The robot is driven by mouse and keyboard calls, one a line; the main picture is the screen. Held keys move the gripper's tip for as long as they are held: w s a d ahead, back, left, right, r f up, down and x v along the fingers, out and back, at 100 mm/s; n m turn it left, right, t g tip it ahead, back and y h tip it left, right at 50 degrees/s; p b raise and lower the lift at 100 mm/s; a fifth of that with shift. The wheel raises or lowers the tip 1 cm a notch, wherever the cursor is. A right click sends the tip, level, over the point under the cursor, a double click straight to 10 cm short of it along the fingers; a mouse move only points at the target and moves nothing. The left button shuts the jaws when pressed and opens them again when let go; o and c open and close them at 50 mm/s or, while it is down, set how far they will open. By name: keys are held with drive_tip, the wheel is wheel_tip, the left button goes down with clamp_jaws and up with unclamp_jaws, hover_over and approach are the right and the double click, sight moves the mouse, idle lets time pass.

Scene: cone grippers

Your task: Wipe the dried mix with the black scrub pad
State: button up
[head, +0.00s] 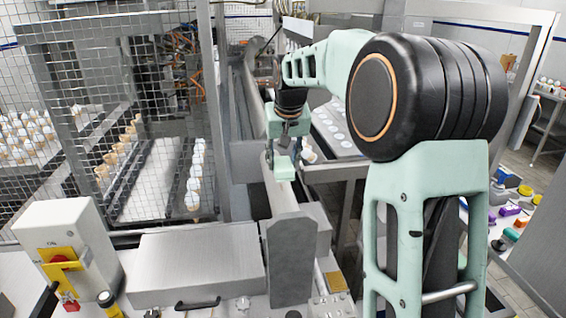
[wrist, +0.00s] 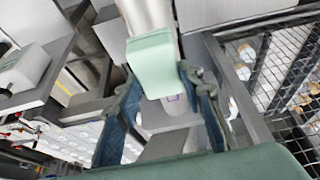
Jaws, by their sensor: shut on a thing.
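My gripper (head: 283,157) points down over the grey metal machine housing near the middle of the head view. Its fingers are closed on the sides of a pale green block (head: 284,171). In the wrist view my gripper (wrist: 160,85) has the same block (wrist: 151,66) between its two fingertips. The block looks pale green, not black, and I cannot make out a black scrub pad elsewhere. I cannot pick out any dried mix; the surface under the block is partly hidden.
The grey upright housing (head: 291,255) stands just in front of my gripper. A wire mesh guard (head: 110,85) is at left, with rows of cones behind it. A control box (head: 70,250) with a yellow-red switch is front left. A tray of white round items (head: 335,130) lies right of my gripper.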

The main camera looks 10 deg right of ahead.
drive_tip(key=shift+r, duration=1.1)
drive_tip(key=shift+w+f, duration=0.1)
drive_tip(key=shift+f, duration=0.1)
